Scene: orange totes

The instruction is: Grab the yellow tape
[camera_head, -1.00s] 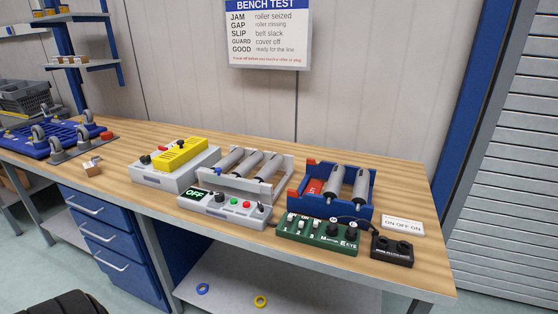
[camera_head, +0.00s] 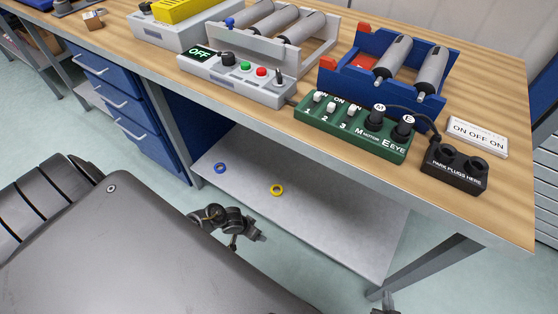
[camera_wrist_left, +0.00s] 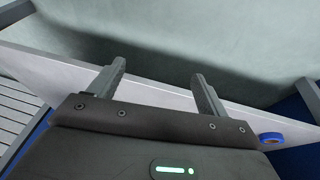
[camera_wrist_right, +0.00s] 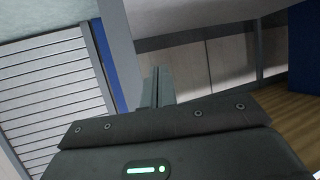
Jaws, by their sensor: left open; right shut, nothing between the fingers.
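The yellow tape (camera_head: 277,189) is a small ring lying flat on the grey lower shelf (camera_head: 335,228) of the workbench, in the head view. It does not show in either wrist view. My left gripper (camera_wrist_left: 158,68) is open and empty in its wrist view, with the shelf across behind its fingers. My right gripper (camera_wrist_right: 158,72) is shut and empty in its wrist view, facing the space under the bench. Dark jointed parts of mine show low in front of the shelf in the head view, apart from the tape; which arm they belong to is unclear.
A blue tape ring (camera_head: 220,168) lies left of the yellow one; it also shows in the left wrist view (camera_wrist_left: 271,138). The wooden benchtop (camera_head: 500,205) overhangs the shelf. Blue drawers (camera_head: 120,100) stand left, a bench leg (camera_head: 415,262) right. The shelf around the rings is clear.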

